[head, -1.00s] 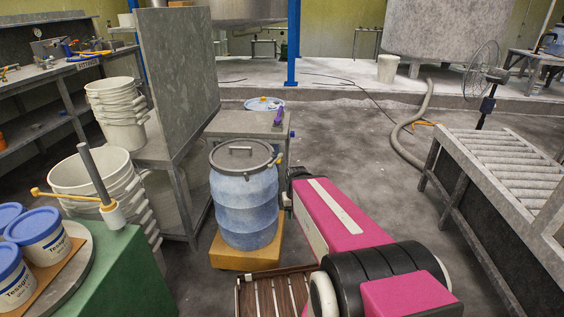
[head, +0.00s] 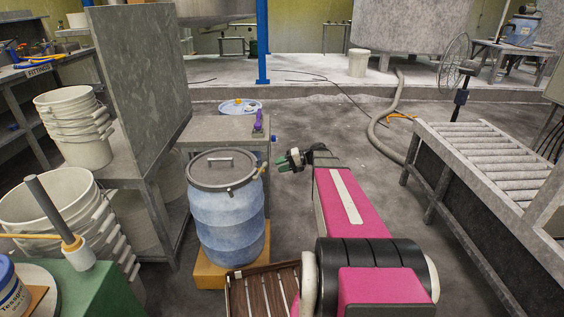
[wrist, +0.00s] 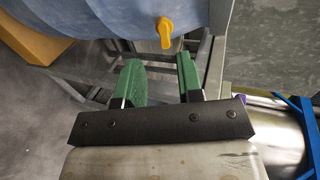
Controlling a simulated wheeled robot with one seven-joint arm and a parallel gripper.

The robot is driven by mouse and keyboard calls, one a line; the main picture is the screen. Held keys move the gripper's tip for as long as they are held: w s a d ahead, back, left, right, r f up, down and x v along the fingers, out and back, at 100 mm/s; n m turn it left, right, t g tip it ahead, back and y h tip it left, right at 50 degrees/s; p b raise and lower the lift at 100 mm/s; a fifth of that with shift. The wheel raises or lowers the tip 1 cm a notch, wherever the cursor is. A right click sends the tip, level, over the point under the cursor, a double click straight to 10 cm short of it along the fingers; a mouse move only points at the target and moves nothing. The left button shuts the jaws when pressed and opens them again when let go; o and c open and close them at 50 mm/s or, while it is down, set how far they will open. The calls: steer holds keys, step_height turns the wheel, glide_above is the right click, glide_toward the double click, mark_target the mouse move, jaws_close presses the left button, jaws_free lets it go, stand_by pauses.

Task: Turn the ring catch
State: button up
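A blue drum (head: 228,222) with a grey lid (head: 222,168) and a rim ring stands upright on an orange-yellow block. A small yellow catch (head: 261,171) sits at the right side of the ring; the wrist view shows a yellow lever (wrist: 166,32) against the blue drum wall. My gripper (head: 283,162) is just right of the catch, apart from it. In the wrist view its two green fingers (wrist: 161,75) are spread with nothing between them, and the lever lies beyond their tips, between them sideways.
A grey table (head: 216,128) with a purple-handled tool (head: 259,122) stands behind the drum. An upright grey panel (head: 140,80) and stacked white buckets (head: 74,125) are at left. A roller conveyor (head: 490,150) is at right. Floor between gripper and conveyor is clear.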

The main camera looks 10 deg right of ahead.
steer(key=x, duration=0.7)
steer(key=shift+w+a, duration=0.2)
steer(key=shift+w, duration=0.2)
steer(key=shift+r, duration=0.15)
steer(key=c, duration=0.6)
